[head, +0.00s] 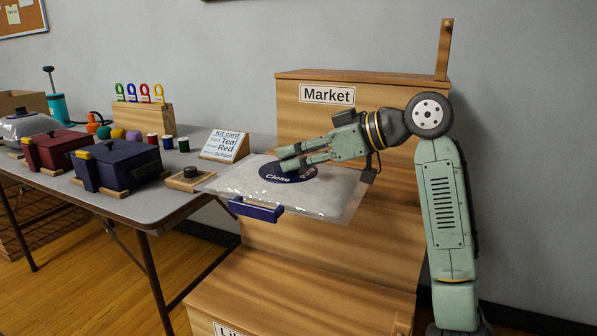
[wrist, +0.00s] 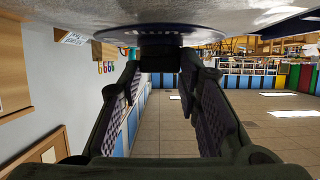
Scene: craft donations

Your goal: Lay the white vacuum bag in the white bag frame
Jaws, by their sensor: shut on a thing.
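The white vacuum bag (head: 325,197) is a flat, clear-edged pillow with a round dark blue label marked "Close" and a blue clip (head: 256,209) on its near edge. My gripper (head: 284,161) is shut on the bag's dark knob (wrist: 160,57), at the label. The bag is level, in front of the wooden Market unit and beside the table's right end. In the wrist view the bag's pale surface (wrist: 60,20) spans the top. I cannot make out a white bag frame. A similar pale bag (head: 30,124) sits at the table's far left.
The grey table (head: 150,205) carries a red box (head: 58,149), a navy box (head: 118,164), thread spools, yarn balls and a kit card (head: 225,145) reading teal and red. The stepped wooden Market unit (head: 390,110) stands right, its lower step (head: 300,285) clear on top.

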